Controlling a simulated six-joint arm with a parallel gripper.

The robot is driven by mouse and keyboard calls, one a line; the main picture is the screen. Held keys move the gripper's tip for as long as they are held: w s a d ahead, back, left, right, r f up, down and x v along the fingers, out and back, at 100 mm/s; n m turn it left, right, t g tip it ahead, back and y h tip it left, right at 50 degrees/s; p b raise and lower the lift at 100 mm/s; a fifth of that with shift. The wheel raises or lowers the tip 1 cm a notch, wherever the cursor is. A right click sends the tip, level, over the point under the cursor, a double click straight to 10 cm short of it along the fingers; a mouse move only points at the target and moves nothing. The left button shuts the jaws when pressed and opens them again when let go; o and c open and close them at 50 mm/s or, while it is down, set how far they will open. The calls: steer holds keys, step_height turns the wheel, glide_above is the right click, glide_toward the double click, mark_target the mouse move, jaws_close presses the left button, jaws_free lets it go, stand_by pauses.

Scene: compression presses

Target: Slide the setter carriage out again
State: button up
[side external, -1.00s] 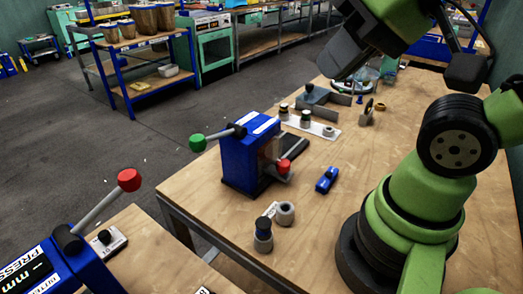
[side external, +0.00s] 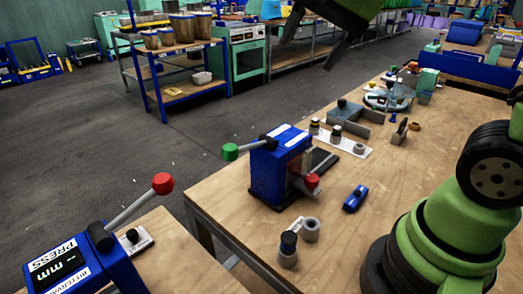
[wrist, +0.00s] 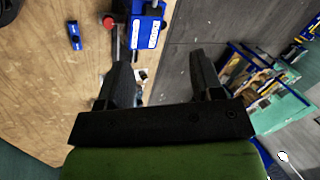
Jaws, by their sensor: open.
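A blue bench press (side external: 268,175) stands upright on the wooden table, with a green-knobbed lever (side external: 230,152) at its upper left. A red knob (side external: 312,181) sits low on its right side, by a dark base plate. Which part is the setter carriage, and how far out it sits, I cannot tell. My gripper (side external: 309,52) is open and empty, high above the table at the top of the side view. In the wrist view, my gripper (wrist: 160,60) has its jaws apart, with the blue press (wrist: 148,25) and red knob (wrist: 109,21) beyond the fingertips.
A small blue block (side external: 356,198) lies right of the press, with grey cylinders (side external: 310,229) in front. A white strip with round pieces (side external: 342,146) lies behind. A second press (side external: 90,265) with a red-knobbed lever stands on the near-left table.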

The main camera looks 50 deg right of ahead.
steer(key=w+d+f+m+g, duration=0.1)
steer(key=w+d+f+m, duration=0.1)
steer(key=w+f+m, duration=0.4)
steer(key=w+d+f+m+g, duration=0.2)
steer(key=w+d+f+m, duration=0.1)
steer(key=w+f+m, duration=0.3)
steer(key=w+d+f+m+g+h, duration=0.1)
steer(key=w+d+f+m+g, duration=0.1)
steer(key=w+f+m, duration=0.3)
steer(key=shift+w+d+f+m, duration=0.2)
steer(key=shift+f+m, duration=0.55)
steer(key=shift+w+d+f+m, duration=0.2)
steer(key=shift+f+m, duration=0.5)
steer(key=shift+m, duration=0.05)
step_height(320, 180, down, 10)
